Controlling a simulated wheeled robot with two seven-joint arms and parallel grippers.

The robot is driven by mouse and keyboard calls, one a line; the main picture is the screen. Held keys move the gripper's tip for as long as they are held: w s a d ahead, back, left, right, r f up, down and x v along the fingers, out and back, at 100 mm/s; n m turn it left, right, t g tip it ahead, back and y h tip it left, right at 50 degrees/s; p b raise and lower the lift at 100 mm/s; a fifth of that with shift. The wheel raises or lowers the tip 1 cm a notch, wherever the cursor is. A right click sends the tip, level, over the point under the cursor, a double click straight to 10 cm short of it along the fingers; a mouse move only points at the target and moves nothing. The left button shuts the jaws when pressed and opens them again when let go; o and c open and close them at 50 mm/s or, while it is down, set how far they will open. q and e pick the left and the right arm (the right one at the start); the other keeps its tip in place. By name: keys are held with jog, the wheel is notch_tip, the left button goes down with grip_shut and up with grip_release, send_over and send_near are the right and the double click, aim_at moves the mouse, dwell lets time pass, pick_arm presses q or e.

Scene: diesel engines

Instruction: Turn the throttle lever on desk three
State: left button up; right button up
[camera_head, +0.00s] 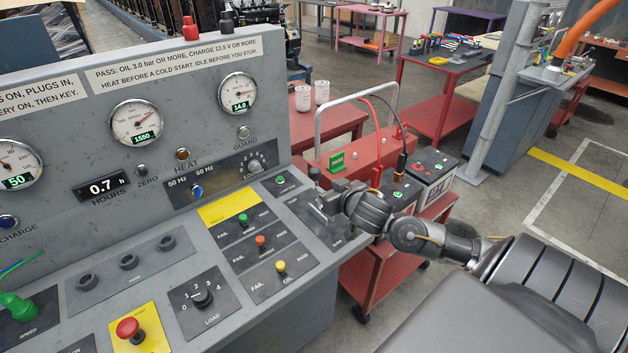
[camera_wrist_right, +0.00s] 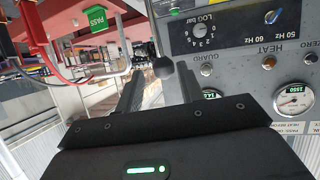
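The throttle lever shows as a black ball knob (camera_wrist_right: 163,68) in the right wrist view. It sits between the tips of my right gripper's fingers, with a gap visible on both sides. In the head view my right gripper (camera_head: 322,202) is over the right end of the sloped grey desk (camera_head: 250,322), at a dark panel. A small dark knob (camera_head: 314,174) shows just behind its fingers there. The fingers are apart, and the gripper hides most of the lever and its panel. My left gripper is not in view.
The upright gauge panel (camera_head: 70,120) rises behind the desk. Push buttons and a load selector (camera_head: 202,298) are left of the gripper. A red cart (camera_head: 365,275) with batteries (camera_head: 432,168) and a metal hoop handle stands close on the right. Open floor lies farther right.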

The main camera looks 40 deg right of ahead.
aim_at(317, 181)
jog(key=p+x, duration=0.2)
jog(key=x, duration=0.7)
jog(key=shift+w+d, duration=0.1)
jog(key=shift+w, duration=0.05)
jog(key=shift+w+d+f, duration=0.1)
jog(key=shift+w+f, duration=0.3)
jog(key=shift+w, duration=0.15)
jog(key=shift+c, duration=0.5)
jog(key=c, duration=0.7)
grip_shut()
jog(key=shift+d+r, duration=0.1)
jog(key=shift+r, duration=0.05)
